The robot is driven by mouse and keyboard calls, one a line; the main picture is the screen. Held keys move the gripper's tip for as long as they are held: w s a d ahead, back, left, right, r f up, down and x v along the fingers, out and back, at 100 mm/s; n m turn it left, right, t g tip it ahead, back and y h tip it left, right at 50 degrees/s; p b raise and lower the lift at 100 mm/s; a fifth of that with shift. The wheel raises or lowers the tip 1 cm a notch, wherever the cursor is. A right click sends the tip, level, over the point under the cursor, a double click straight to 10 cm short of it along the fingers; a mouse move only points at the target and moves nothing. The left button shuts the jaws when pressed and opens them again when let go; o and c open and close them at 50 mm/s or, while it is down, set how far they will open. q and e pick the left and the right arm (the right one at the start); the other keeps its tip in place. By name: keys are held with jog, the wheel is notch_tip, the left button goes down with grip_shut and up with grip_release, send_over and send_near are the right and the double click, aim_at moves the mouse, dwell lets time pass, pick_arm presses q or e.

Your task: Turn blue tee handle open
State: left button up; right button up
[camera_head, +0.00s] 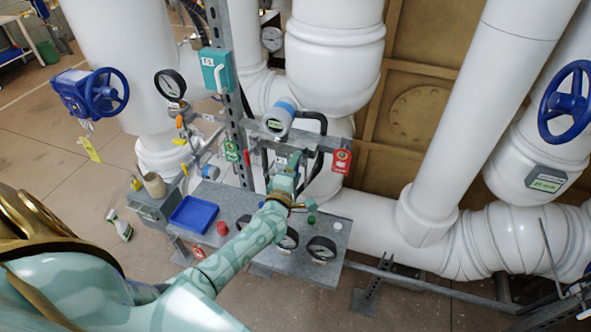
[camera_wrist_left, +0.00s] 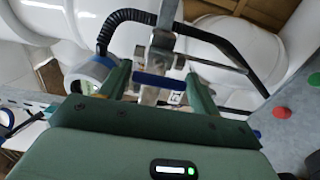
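I cannot tell whether the fingers touch the bar. In the head view my left gripper (camera_head: 286,178) is at the pipe rack above the grey bench, and I cannot make out the tee handle there. My right gripper is not in view.
The grey bench (camera_head: 335,262) holds a blue tray (camera_head: 194,214), gauges (camera_head: 321,249) and a red cap (camera_head: 222,228). A red tag (camera_head: 341,160) and a teal box (camera_head: 217,70) hang close by. Blue handwheels (camera_head: 106,91) (camera_head: 567,103) stand at both sides. White pipes fill the back.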

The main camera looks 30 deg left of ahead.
pick_arm(q)
jog(key=shift+o, duration=0.6)
jog(key=shift+s, duration=0.1)
jog(key=v, duration=1.6)
jog(key=shift+s, duration=0.1)
